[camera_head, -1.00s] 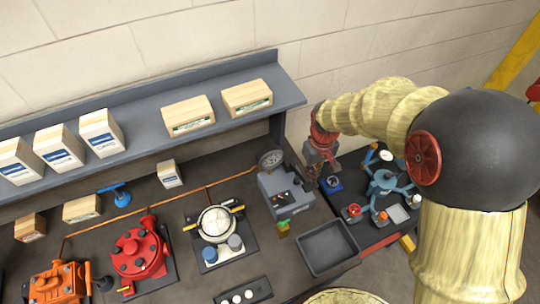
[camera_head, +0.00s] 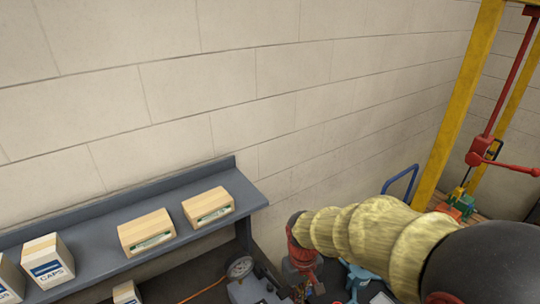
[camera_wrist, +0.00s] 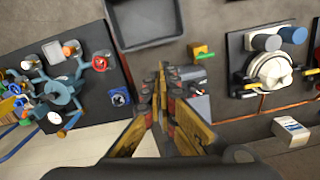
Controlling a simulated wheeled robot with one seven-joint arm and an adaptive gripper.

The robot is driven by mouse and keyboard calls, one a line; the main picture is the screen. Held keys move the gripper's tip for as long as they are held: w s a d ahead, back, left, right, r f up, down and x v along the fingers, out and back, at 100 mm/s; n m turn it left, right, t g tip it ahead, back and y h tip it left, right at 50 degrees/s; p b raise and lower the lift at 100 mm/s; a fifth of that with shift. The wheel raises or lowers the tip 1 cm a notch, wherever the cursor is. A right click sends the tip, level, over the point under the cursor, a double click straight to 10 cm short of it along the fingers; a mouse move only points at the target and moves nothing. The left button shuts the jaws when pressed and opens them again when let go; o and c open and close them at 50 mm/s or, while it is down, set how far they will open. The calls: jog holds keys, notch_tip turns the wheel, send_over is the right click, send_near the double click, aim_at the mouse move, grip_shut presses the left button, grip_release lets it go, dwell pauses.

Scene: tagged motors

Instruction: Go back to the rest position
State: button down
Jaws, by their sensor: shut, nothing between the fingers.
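My gripper (camera_wrist: 161,88) shows in the wrist view with its two fingers close together and nothing between them. No held object is visible.
A white-topped motor (camera_wrist: 272,70) stands right. A shelf (camera_head: 262,203) with boxes (camera_head: 146,232) runs along the wall. A yellow frame (camera_head: 455,110) stands right.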

jog(key=s+d+m+t+b, duration=0.4)
jog(key=s+d+b, duration=0.7)
jog(key=b, duration=0.8)
jog(key=shift+s+r+m+t, duration=0.15)
jog(key=shift+s+m+t, duration=0.15)
jog(key=shift+s+t, duration=0.7)
jog(key=c, duration=2.5)
grip_release()
jog(key=shift+w, duration=0.15)
